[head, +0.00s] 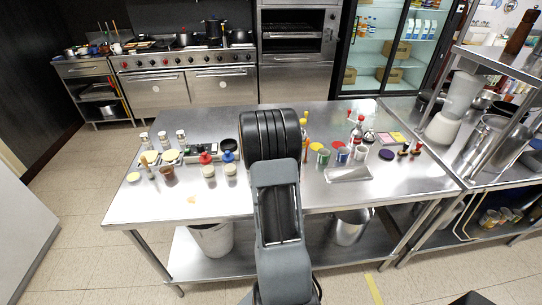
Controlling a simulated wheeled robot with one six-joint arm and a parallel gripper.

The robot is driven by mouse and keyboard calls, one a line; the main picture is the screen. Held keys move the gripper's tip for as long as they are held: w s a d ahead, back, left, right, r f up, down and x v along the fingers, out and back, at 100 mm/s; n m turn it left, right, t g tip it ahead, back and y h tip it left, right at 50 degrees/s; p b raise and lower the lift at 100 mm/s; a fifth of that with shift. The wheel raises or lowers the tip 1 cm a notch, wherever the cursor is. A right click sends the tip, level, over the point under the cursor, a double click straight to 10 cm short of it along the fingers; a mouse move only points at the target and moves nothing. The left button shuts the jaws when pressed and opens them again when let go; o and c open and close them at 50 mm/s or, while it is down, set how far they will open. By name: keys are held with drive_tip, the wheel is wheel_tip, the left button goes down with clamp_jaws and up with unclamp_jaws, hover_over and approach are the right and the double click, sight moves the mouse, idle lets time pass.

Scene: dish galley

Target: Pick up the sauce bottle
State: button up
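Several bottles stand on the steel table (180,210), and I cannot tell which is the sauce bottle. A pale squat bottle with a red top (207,169) and one with a blue top (229,168) stand left of my arm. A slim bottle with a yellow top (304,127) stands just right of my arm, partly hidden by it. A red-topped bottle (357,132) stands further right. My arm rises in the middle of the view and hides part of the table. My gripper does not show.
Several cans (342,155) and a shallow metal tray (348,174) lie right of my arm. Shakers (181,138) and small bowls crowd the left. A blender (455,105) stands on the right counter. The table's front left is mostly clear.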

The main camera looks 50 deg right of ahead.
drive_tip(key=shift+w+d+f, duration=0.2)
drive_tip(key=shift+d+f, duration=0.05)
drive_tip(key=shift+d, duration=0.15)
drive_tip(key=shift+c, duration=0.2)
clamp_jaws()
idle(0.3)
